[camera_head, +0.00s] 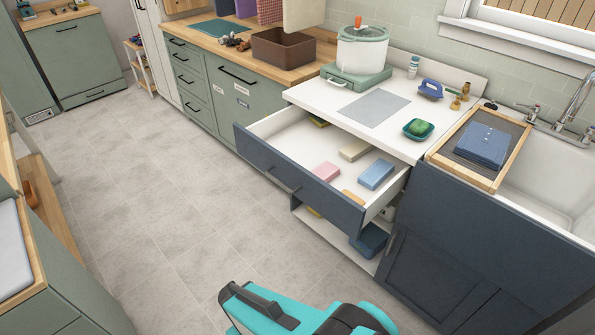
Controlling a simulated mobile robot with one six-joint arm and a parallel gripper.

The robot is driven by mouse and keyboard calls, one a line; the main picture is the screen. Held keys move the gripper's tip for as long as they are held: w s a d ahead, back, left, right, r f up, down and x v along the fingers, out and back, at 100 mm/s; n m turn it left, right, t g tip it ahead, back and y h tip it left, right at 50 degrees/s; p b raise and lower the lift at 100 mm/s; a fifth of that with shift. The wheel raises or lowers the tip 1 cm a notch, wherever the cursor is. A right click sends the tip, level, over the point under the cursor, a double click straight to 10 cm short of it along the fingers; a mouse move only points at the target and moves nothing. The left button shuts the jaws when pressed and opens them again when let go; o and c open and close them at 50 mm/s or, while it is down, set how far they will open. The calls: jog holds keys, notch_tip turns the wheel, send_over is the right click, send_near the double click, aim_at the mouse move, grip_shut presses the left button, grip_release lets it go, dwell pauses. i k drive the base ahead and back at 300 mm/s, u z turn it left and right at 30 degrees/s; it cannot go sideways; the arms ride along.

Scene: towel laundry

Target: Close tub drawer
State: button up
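The tub drawer (300,188) is pulled well out from under the white counter. It has a dark blue front and a white inside. In it lie a pink block (326,171), a blue block (376,174), a beige block (355,149) and an orange one partly hidden by the drawer front. A dark handle (284,179) shows on the front's outer face. My teal and black arm shows at the bottom centre, on the floor side of the drawer and apart from it. I cannot make out my gripper's fingertips.
An open shelf (330,240) with a dark blue bin sits below the drawer. The sink (545,190) is at right, with a wooden tray (512,152) holding a folded blue cloth. Floor (190,215) left of the drawer is clear. A green cabinet (75,275) stands at lower left.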

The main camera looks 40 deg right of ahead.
aim_at(285, 144)
jog(key=z, duration=1.25)
jog(key=i, duration=0.6)
jog(key=u, duration=0.05)
jog(key=k, duration=0.6)
jog(key=u, duration=0.25)
